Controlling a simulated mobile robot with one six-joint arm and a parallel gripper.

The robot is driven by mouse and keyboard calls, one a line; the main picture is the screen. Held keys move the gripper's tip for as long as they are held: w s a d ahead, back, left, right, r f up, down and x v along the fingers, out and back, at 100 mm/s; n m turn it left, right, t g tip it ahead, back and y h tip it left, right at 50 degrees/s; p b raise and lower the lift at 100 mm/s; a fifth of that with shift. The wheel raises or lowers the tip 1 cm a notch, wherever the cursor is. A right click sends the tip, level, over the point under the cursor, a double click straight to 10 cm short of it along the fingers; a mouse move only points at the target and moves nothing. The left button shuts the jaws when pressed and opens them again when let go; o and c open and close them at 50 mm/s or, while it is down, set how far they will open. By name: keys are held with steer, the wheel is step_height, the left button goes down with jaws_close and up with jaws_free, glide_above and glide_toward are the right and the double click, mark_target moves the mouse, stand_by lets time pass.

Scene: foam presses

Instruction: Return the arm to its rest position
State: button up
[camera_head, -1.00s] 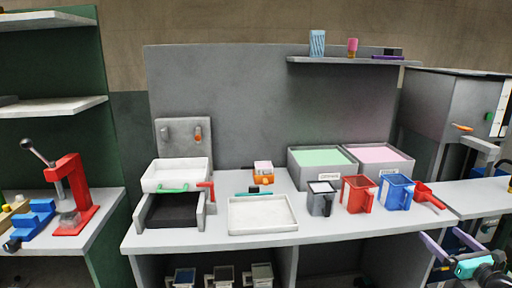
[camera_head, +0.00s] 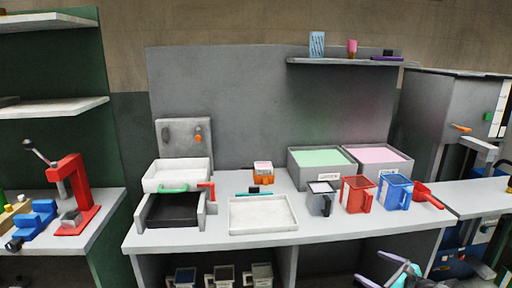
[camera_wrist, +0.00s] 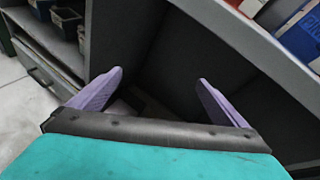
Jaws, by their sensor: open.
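My gripper (camera_head: 386,268) shows at the lower right of the head view, below the front edge of the grey workbench (camera_head: 330,236). In the wrist view my gripper (camera_wrist: 160,90) has its two purple fingers spread wide apart, with nothing between them. It is open and faces the dark space under the bench. Most of my arm is outside the head view.
On the bench stand a grey jug (camera_head: 320,200), a red jug (camera_head: 357,194), a blue jug (camera_head: 394,192) and a white tray (camera_head: 262,214). Bins of green foam (camera_head: 320,158) and pink foam (camera_head: 377,156) stand behind. A red press (camera_head: 76,190) stands on the left table.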

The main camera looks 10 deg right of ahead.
steer(key=s+a+f+n+g+y, duration=0.1)
steer(key=s+a+f+n+g, duration=0.3)
steer(key=a+f, duration=0.5)
steer(key=s+a+f+n+g+y, duration=0.1)
steer(key=a+f+n+g, duration=0.2)
steer(key=a+f+n, duration=0.55)
steer(key=s+a+f+n+g+y, duration=0.1)
steer(key=s+a+f+g, duration=0.25)
steer(key=a+f, duration=0.6)
steer(key=s+a+f+n+g+h, duration=0.2)
steer(key=s+a+f+n, duration=0.1)
steer(key=s+n, duration=0.2)
steer(key=s+a+f+n+g+h+p, duration=0.1)
steer(key=s+a+f+n+g+h, duration=0.1)
steer(key=s, duration=0.8)
steer(key=s+a+f+n+g+h, duration=0.2)
steer(key=s+a+f+n+g, duration=0.2)
steer(key=s+a+n, duration=0.2)
steer(key=s+n, duration=0.2)
steer(key=n, duration=0.1)
steer(key=shift+h, duration=0.3)
